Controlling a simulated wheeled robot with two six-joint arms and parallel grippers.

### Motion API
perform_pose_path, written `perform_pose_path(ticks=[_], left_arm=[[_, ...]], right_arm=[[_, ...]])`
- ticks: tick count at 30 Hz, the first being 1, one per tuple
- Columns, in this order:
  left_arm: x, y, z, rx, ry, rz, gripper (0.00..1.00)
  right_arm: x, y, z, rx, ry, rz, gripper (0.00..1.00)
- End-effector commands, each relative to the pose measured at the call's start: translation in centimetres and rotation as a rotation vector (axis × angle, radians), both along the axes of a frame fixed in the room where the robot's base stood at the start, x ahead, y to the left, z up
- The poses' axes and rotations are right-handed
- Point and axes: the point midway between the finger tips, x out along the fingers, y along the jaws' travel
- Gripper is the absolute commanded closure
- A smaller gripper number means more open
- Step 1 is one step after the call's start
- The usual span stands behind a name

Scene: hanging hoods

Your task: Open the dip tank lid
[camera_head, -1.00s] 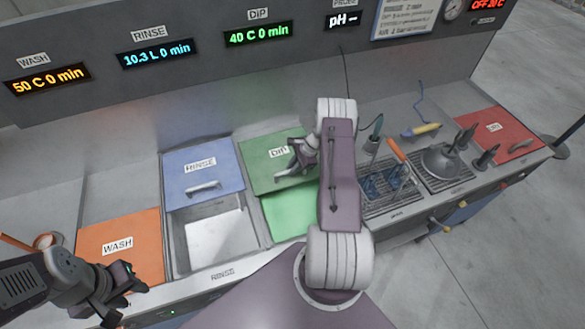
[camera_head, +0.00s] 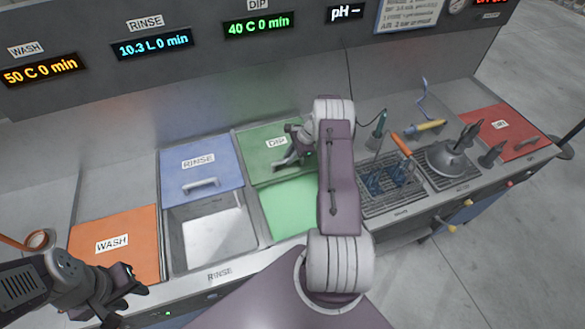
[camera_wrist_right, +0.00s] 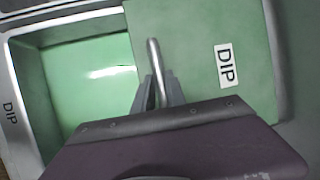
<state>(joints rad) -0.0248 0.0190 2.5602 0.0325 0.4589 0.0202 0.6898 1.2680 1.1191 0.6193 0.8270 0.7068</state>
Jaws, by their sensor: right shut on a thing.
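The green dip tank lid (camera_head: 262,143), labelled DIP, lies over the back part of its bay. In front of it the dip tank (camera_head: 290,208) stands uncovered, with bright green liquid showing. My left gripper (camera_head: 132,287) is open and empty beside the orange wash lid.
The orange wash lid (camera_head: 115,243) is closed. The blue rinse lid (camera_head: 203,160) lies back and the rinse tank (camera_head: 207,237) is open. To the right are racks (camera_head: 390,185), a grey funnel-like tool (camera_head: 446,160) and a red lid (camera_head: 503,130).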

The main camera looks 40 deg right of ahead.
Motion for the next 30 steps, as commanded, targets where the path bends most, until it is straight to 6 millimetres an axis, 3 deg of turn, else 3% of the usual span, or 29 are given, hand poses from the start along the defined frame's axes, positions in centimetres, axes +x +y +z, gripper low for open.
perform_pose_path(ticks=[1,11,12,14,24,30], left_arm=[[0.0,0.0,-0.9,0.000,0.000,0.000,0.64],[0.0,0.0,-0.7,0.000,0.000,0.000,0.64],[0.0,0.0,-0.7,0.000,0.000,0.000,0.64],[0.0,0.0,-0.7,0.000,0.000,0.000,0.64],[0.0,0.0,-1.0,0.000,0.000,0.000,0.64],[0.0,0.0,-2.4,0.000,0.000,0.000,0.64]], right_arm=[[0.4,-0.2,-0.5,-0.006,-0.001,0.000,1.00],[0.5,-0.2,0.0,-0.004,0.005,0.000,1.00],[0.5,-0.2,0.0,-0.004,0.005,0.000,0.76],[0.5,-0.2,0.0,-0.004,0.005,-0.001,0.62],[0.4,-0.4,0.3,-0.003,0.005,-0.002,0.62],[-0.7,-1.7,3.7,-0.006,0.002,-0.004,0.62]])
